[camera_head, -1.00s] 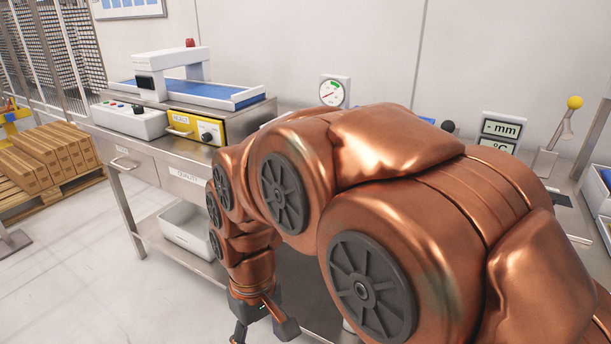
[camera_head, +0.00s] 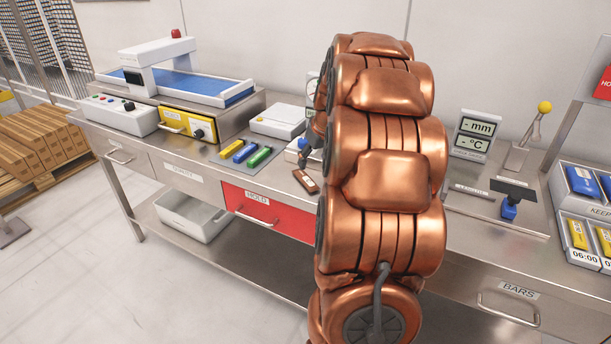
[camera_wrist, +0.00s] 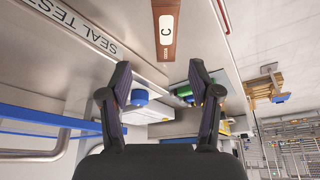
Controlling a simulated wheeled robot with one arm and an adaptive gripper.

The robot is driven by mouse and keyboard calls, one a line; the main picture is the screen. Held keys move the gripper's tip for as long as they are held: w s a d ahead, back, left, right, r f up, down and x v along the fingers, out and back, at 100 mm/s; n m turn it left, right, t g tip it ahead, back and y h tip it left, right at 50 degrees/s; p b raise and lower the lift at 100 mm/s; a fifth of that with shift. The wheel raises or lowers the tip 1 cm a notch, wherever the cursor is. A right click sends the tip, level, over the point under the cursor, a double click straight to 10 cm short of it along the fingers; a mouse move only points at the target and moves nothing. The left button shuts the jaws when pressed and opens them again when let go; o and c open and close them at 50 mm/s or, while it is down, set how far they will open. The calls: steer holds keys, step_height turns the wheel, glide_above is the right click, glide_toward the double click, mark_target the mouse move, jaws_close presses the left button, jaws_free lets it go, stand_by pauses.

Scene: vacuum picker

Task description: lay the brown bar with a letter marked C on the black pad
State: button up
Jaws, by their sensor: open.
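The brown bar marked C (camera_head: 306,181) lies near the front edge of the workbench, just left of my arm. In the wrist view the brown bar (camera_wrist: 166,40) shows its white C label at the top middle, cut by the frame edge. My gripper (camera_wrist: 160,78) is open and empty, with its fingertips apart from the bar. In the head view my gripper (camera_head: 307,152) is small and partly hidden by my arm, close above the bar. A flat black plate (camera_head: 514,188) stands at the right of the bench. I cannot tell whether it is the black pad.
Yellow, blue and green bars (camera_head: 245,152) lie on a dark mat left of my gripper. A white box (camera_head: 278,120) and a conveyor machine (camera_head: 180,80) stand behind. A display (camera_head: 475,136) and trays of bars (camera_head: 585,215) are to the right.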

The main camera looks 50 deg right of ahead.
mark_target(306, 178)
steer(key=shift+a+p+x, duration=0.2)
steer(key=shift+p+x, duration=0.25)
steer(key=shift+x, duration=1.35)
steer(key=shift+a+p+x, duration=0.25)
steer(key=shift+p+x, duration=0.15)
steer(key=shift+x, duration=1.45)
jaws_close()
